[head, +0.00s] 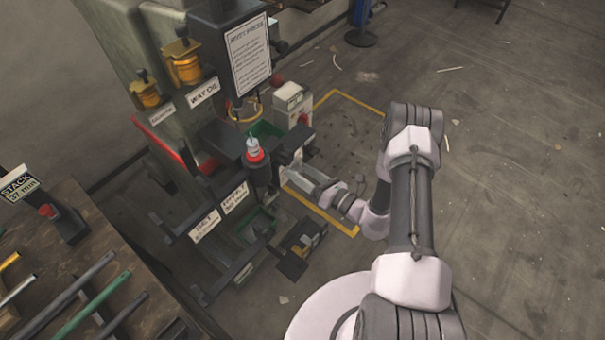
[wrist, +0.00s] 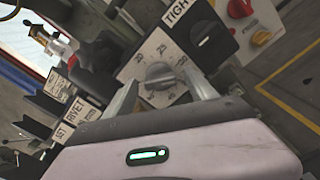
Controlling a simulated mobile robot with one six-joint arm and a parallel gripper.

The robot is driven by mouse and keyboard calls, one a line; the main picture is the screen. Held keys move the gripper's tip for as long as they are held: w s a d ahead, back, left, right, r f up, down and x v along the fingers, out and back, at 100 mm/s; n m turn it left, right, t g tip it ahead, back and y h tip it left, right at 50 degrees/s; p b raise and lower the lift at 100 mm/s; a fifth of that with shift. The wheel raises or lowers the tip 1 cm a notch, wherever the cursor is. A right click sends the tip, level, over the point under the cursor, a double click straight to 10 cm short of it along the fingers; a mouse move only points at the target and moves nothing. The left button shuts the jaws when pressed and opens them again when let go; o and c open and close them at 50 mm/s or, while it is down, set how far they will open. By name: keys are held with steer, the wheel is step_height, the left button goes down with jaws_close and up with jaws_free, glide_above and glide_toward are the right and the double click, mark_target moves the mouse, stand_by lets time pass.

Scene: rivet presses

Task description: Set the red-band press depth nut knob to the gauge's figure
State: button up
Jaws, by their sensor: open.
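The depth knob (wrist: 160,76) is a round grey knob with a raised grip bar on a pale dial plate (wrist: 150,56) in the wrist view. Figures ring the plate, but I cannot read the knob's setting surely. My gripper (wrist: 161,84) is open, its two fingers on either side of the knob in that view; contact cannot be told. In the head view my gripper (head: 293,165) is at the front of the press (head: 187,100), and the knob is not clear. The gauge sign (head: 18,184) at the far left reads "STACK 37 mm".
A black plate marked "TIGH…" (wrist: 187,30) with its own switch sits beside the dial. Open floor lies right.

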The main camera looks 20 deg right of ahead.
steer(key=shift+c, duration=0.3)
steer(key=c, duration=1.3)
steer(key=m, duration=0.4)
steer(key=shift+m, duration=0.3)
steer(key=m, duration=0.4)
steer(key=shift+m, duration=0.3)
steer(key=o, duration=1.4)
steer(key=shift+c, duration=0.2)
